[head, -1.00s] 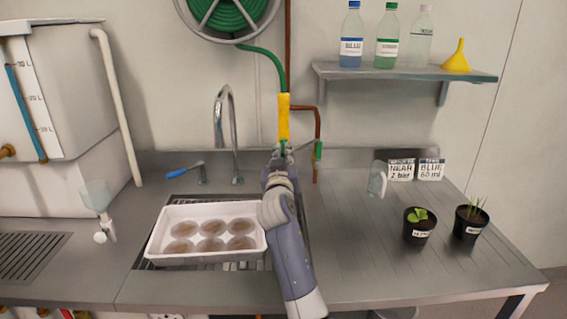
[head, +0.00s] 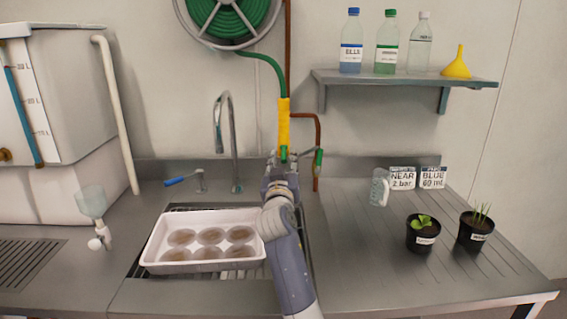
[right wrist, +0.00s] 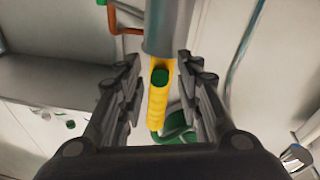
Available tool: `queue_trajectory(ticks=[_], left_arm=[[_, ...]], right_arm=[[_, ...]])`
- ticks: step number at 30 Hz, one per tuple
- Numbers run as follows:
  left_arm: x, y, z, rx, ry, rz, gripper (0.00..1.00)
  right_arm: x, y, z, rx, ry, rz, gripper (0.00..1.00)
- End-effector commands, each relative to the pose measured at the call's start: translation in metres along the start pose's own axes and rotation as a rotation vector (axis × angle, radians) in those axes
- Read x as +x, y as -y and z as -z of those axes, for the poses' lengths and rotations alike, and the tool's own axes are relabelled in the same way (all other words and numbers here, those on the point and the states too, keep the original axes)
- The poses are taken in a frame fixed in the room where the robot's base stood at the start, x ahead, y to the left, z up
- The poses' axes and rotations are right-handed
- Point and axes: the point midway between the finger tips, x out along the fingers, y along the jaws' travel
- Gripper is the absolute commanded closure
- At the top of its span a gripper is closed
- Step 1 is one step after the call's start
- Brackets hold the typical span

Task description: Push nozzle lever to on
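The yellow spray nozzle (head: 283,122) hangs upright on the green hose in the head view, against the wall behind the sink. In the right wrist view its yellow handle (right wrist: 157,107) and a dark green lever or button (right wrist: 160,77) lie between my fingers, below a grey cylindrical part (right wrist: 168,25). My right gripper (head: 282,158) is just below the yellow part in the head view. Its fingers (right wrist: 158,80) are open on both sides of the nozzle, with gaps visible. I cannot tell the lever's setting. My left gripper is not in view.
A copper pipe with a green valve handle (head: 318,162) runs just right of the nozzle. The faucet (head: 233,140) stands to the left. A white tray (head: 160,228) sits over the sink. A glass mug (head: 379,188) and potted plants (head: 423,240) stand right.

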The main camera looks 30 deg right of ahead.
Motion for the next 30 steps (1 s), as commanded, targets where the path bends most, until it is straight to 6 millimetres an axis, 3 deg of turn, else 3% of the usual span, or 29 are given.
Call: queue_trajectory(ticks=[5,18,30], left_arm=[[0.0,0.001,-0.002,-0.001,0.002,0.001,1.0],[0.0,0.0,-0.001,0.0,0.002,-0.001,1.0],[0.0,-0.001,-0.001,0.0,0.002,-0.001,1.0]], right_arm=[[-0.01,0.001,0.0,0.001,0.0,0.001,0.67],[-0.069,0.001,-0.001,0.001,0.001,0.001,0.67],[-0.075,0.0,0.0,0.0,0.0,0.0,0.67]])
